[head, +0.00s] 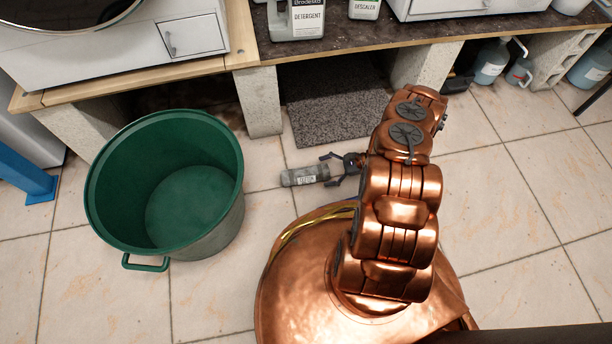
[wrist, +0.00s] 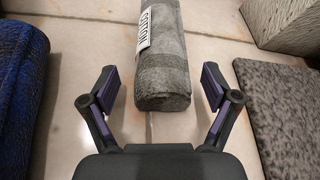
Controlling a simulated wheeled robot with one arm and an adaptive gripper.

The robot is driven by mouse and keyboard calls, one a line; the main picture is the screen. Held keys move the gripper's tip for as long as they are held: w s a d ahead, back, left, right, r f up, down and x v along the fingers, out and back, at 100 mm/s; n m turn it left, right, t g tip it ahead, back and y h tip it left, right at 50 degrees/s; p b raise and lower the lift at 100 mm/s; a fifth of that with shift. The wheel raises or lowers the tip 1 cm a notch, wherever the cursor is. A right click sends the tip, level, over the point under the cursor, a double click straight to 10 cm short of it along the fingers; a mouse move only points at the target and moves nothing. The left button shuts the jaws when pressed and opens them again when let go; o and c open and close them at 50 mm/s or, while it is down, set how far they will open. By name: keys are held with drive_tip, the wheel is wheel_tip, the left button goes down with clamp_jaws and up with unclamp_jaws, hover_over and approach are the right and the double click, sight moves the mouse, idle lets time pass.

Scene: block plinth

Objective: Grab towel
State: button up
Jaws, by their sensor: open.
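A grey rolled towel (head: 305,176) with a white label lies on the tiled floor, right of the green bucket. In the wrist view the towel (wrist: 162,62) runs away from me, and its label reads "COTTON". My gripper (head: 338,168) is low over the floor, at the towel's right end. In the wrist view my gripper (wrist: 160,88) is open. Its two fingers stand on either side of the towel's near end, with a gap on each side. Nothing is held.
The empty green bucket (head: 187,190) stands at left. A grey mat (head: 333,103) lies under the counter (head: 350,44), between concrete blocks (head: 260,101). In the wrist view a blue textured thing (wrist: 20,65) lies left of my gripper. Floor at right is clear.

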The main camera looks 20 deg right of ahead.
sight(315, 173)
drive_tip(key=b+x, duration=0.2)
drive_tip(key=x, duration=0.2)
drive_tip(key=shift+w+a+f, duration=0.1)
drive_tip(key=shift+f, duration=0.05)
drive_tip(key=c, duration=1.3)
drive_tip(key=shift+c, duration=0.2)
